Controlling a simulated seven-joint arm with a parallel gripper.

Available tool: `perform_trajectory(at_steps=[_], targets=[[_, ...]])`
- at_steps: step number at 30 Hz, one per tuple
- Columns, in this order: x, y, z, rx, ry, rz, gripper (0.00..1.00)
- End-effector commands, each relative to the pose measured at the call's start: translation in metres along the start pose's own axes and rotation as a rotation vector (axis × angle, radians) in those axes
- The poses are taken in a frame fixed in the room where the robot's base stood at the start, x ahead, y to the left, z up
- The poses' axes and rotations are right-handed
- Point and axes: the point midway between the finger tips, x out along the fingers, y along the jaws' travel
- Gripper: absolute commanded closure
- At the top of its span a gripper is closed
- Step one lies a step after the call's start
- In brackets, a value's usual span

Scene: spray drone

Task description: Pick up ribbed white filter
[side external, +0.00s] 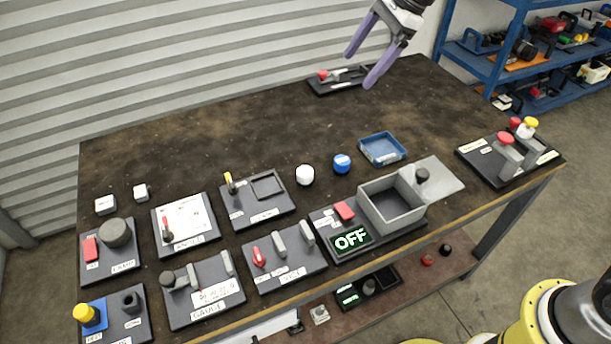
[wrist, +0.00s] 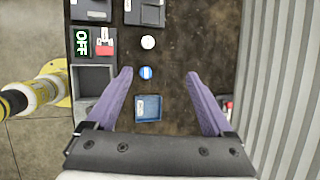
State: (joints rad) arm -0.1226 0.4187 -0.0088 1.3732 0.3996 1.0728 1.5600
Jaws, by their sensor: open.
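A small white round piece (side external: 305,175), which looks like the ribbed white filter, stands on the dark tabletop left of a blue round piece (side external: 342,163). Its ribs are too small to make out. The wrist view shows the white piece (wrist: 148,42) beyond my fingertips and the blue piece (wrist: 146,72) between the finger lines, nearer the left finger. My gripper (side external: 360,68) is open and empty, high above the far part of the table. The open fingers also show in the wrist view (wrist: 160,73), well apart from the white piece.
A shallow blue tray (side external: 382,149) lies right of the blue piece. A grey open box (side external: 392,204) and several labelled panels line the near side. A red-handled panel (side external: 340,79) lies at the back edge.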

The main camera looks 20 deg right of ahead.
Motion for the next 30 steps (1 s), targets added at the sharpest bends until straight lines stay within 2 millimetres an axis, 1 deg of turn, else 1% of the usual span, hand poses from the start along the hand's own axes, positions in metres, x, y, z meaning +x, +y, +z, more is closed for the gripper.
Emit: perform_trajectory(at_steps=[1, 2, 3, 5, 6, 9, 10, 12, 15, 20, 24, 27, 30], targets=[[0.029, -0.008, -0.001, 0.026, -0.006, 0.035, 0.14], [0.043, -0.011, -0.001, 0.037, -0.01, 0.051, 0.14], [0.062, -0.015, -0.002, 0.048, -0.014, 0.073, 0.14], [0.089, -0.017, -0.005, 0.054, -0.016, 0.105, 0.14], [0.106, -0.017, -0.007, 0.058, -0.016, 0.126, 0.14], [0.143, -0.012, -0.013, 0.065, -0.01, 0.175, 0.14], [0.152, -0.009, -0.015, 0.068, -0.007, 0.189, 0.14], [0.168, -0.002, -0.02, 0.073, 0.0, 0.218, 0.14], [0.181, 0.004, -0.022, 0.076, 0.004, 0.24, 0.14], [0.203, 0.011, -0.021, 0.075, 0.005, 0.247, 0.14], [0.23, 0.018, -0.022, 0.075, 0.005, 0.247, 0.14], [0.246, 0.022, -0.022, 0.073, 0.005, 0.246, 0.14], [0.257, 0.024, -0.021, 0.073, 0.005, 0.244, 0.14]])
